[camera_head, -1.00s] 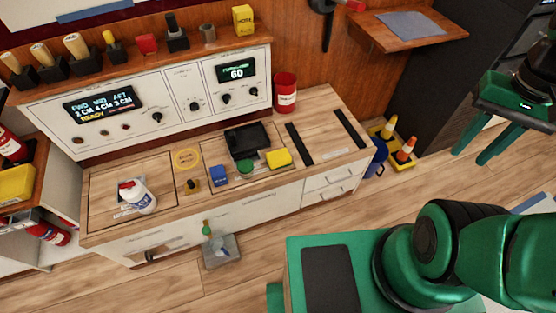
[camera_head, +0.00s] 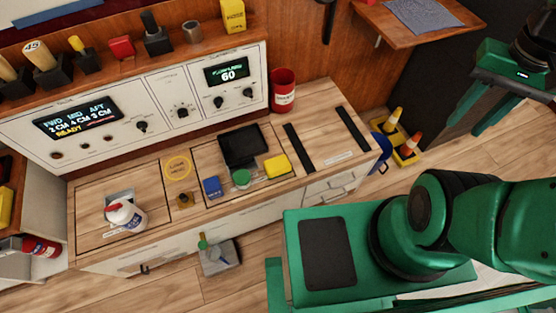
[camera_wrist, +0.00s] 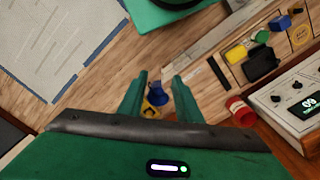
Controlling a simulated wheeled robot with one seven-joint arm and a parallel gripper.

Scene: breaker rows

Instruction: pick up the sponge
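The sponge appears to be the yellow block (camera_head: 278,165) lying on the wooden worktop, right of a green round item (camera_head: 241,178) and in front of a black tray (camera_head: 243,147). In the wrist view the yellow block (camera_wrist: 236,53) shows small at upper right. My gripper (camera_head: 468,118) is at the upper right of the head view, high and far to the right of the block. In the wrist view my gripper's (camera_wrist: 159,80) two green fingers stand apart with nothing held between them.
A blue block (camera_head: 212,187) and a white bottle (camera_head: 125,215) stand further left on the worktop. A red can (camera_head: 283,90) stands at its back right. Traffic cones (camera_head: 403,134) stand on the floor beyond its right end. A wooden shelf (camera_head: 425,20) juts from the wall.

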